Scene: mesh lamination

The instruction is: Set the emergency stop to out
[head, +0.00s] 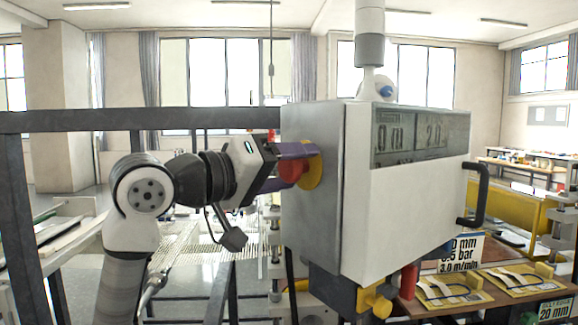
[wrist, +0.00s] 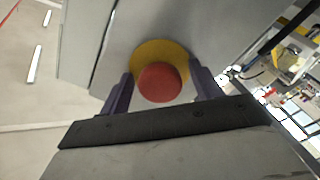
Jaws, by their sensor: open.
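The emergency stop is a red mushroom button (head: 291,170) on a yellow round base (head: 313,170), on the left side face of the grey control box (head: 312,215). In the wrist view the red button (wrist: 160,82) sits in front of its yellow base (wrist: 158,55). My gripper (head: 300,163) is open, with its purple fingers reaching to the button. In the wrist view the fingers (wrist: 160,90) stand on either side of the red button. I cannot tell whether they touch it. Whether the button is in or out is not clear.
A dark frame beam (head: 60,121) runs behind my arm on the left. A black handle (head: 480,195) sticks out on the box's right side. A yellow knob (head: 374,300) is under the box. A table with yellow trays (head: 450,290) stands at the lower right.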

